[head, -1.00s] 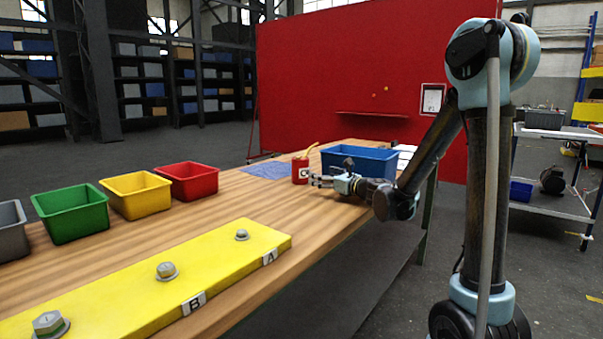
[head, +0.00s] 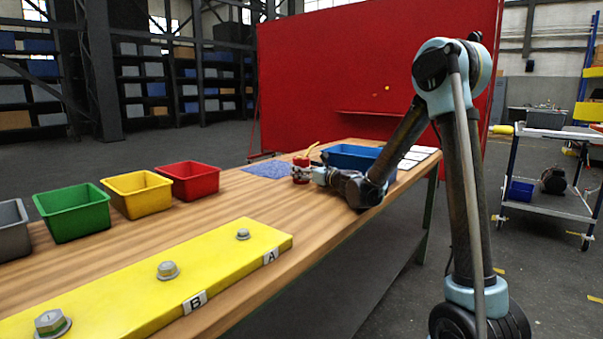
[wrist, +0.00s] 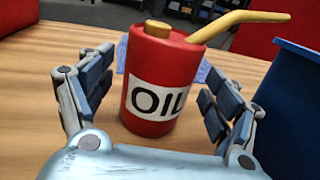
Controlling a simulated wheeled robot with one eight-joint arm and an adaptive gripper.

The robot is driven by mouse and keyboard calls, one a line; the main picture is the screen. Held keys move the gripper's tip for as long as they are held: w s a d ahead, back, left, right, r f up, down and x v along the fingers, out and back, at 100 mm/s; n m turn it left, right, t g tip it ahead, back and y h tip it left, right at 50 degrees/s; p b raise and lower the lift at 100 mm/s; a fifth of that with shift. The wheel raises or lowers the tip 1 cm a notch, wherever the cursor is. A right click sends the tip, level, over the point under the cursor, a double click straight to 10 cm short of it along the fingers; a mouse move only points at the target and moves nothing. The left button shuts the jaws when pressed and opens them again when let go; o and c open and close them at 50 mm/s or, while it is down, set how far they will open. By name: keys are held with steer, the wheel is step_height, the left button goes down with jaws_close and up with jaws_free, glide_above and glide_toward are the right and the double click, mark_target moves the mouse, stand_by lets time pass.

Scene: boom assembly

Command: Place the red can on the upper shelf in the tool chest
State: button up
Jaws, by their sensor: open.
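The red can (head: 301,161) stands upright on the wooden table near its far end. In the wrist view the red can (wrist: 160,82) shows a white OIL label and a yellow spout bent to the right. My gripper (head: 304,173) is around the can at table height. In the wrist view my gripper (wrist: 163,95) is open, one finger on each side of the can.
A blue bin (head: 352,157) stands just right of the can, close to my gripper. A blue mat (head: 270,169) lies left of it. Red (head: 190,180), yellow (head: 137,193) and green (head: 72,213) bins line the left edge. A yellow board (head: 160,275) with bolts lies in front. A cart (head: 550,190) stands at right.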

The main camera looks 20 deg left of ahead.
steer(key=shift+x, duration=0.75)
steer(key=c, duration=1.4)
steer(key=shift+c, duration=0.2)
step_height(320, 180, up, 10)
